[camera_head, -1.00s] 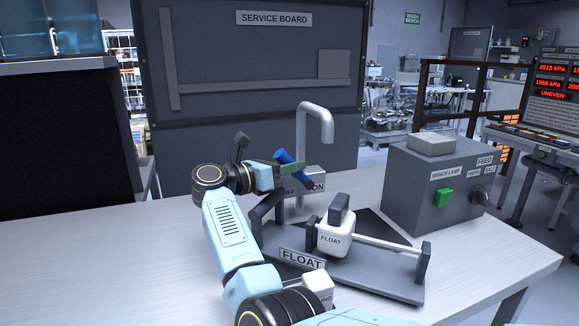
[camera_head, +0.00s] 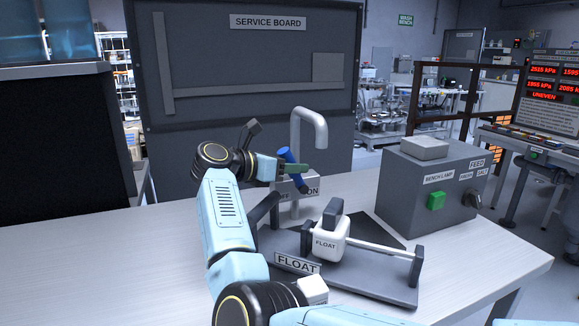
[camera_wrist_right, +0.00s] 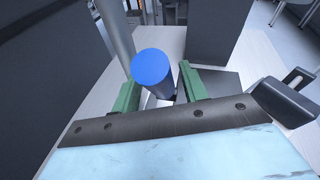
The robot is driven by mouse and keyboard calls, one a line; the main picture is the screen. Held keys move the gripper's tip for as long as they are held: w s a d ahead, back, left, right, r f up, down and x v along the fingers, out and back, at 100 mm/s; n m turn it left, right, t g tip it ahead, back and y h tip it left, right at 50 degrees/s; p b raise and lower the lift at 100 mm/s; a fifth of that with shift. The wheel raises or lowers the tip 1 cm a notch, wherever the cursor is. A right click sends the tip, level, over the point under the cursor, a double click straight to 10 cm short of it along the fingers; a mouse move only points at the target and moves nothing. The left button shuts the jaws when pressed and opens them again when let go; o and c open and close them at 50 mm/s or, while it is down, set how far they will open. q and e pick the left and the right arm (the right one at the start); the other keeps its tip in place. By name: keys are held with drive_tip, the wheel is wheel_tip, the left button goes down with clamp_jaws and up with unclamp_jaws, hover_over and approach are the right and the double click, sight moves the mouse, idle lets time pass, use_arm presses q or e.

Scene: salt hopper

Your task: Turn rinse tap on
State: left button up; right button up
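The rinse tap has a pale grey spout (camera_head: 309,124) and a plate reading ON at its right end (camera_head: 312,190); part of its lettering is covered. Its blue lever (camera_head: 285,155) leans with its top to the left. My right gripper (camera_head: 292,168) is at the lever, with one green finger seen crossing in front of it. In the right wrist view, the lever's round blue end (camera_wrist_right: 152,66) shows between the two green fingers of my right gripper (camera_wrist_right: 160,90). The fingers are apart, with a gap at the right finger. Contact at the left finger is unclear. My left gripper is out of view.
A float stand with a white FLOAT block (camera_head: 329,243) is in front of the tap. A grey box (camera_head: 425,200) with a green button and a knob stands to the right. The service board (camera_head: 240,120) rises behind. The table's left part is bare.

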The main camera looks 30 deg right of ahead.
drive_tip(key=shift+a, duration=0.1)
drive_tip(key=shift+a+r, duration=0.15)
drive_tip(key=shift+a, duration=0.15)
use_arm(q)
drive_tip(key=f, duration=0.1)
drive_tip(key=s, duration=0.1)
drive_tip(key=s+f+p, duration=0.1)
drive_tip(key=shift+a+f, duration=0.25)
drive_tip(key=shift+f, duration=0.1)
use_arm(e)
drive_tip(key=v, duration=1.2)
drive_tip(key=shift+a, duration=0.3)
